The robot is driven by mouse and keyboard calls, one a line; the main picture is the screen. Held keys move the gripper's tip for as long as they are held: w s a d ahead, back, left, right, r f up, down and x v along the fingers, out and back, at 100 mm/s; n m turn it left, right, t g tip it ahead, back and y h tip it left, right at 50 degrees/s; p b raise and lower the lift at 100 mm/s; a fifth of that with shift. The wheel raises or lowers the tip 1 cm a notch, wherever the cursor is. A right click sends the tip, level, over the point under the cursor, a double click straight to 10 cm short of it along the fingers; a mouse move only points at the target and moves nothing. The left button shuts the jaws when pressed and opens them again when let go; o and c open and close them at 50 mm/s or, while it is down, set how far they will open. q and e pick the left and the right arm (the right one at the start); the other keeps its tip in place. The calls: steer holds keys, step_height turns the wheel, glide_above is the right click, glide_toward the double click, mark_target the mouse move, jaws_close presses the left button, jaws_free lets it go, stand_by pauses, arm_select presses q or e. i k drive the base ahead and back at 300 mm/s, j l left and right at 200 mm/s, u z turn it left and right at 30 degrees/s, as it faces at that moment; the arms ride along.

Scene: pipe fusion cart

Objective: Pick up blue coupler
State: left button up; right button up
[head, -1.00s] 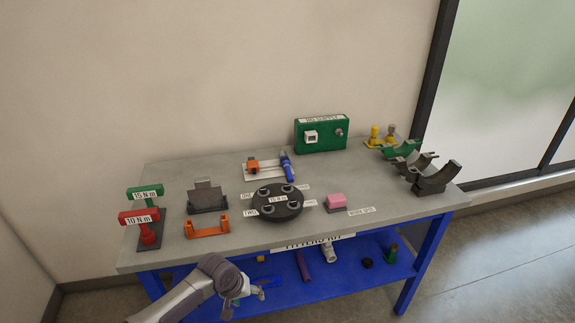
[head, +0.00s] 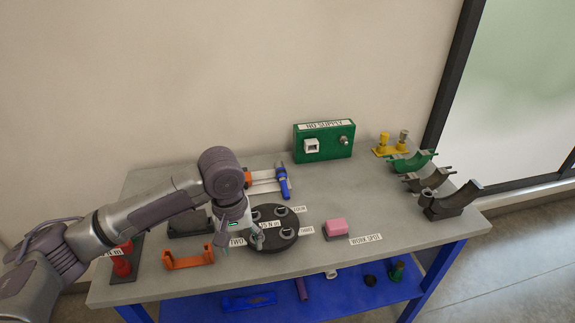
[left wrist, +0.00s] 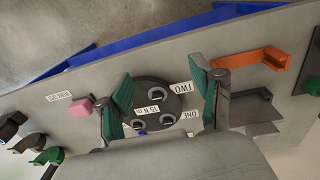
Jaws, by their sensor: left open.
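A blue cylindrical part (head: 283,182) with a grey end lies on a small white rack at the back middle of the bench. A flat blue piece (head: 248,301) lies on the lower shelf. I cannot tell for sure which is the blue coupler. My left gripper (head: 254,238) is low over the left part of the black round plate (head: 277,243), apart from both blue parts. In the left wrist view, its green fingers (left wrist: 162,100) are spread, with the plate behind them and nothing held. My right gripper is not in view.
A pink block (head: 335,226) stands right of the plate. An orange bracket (head: 188,258) is at the front left. A green box (head: 324,142) stands at the back. Grey and green half-round cradles (head: 450,203) line the right edge.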

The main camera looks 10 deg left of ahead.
mark_target(282, 174)
steer(key=i, duration=1.35)
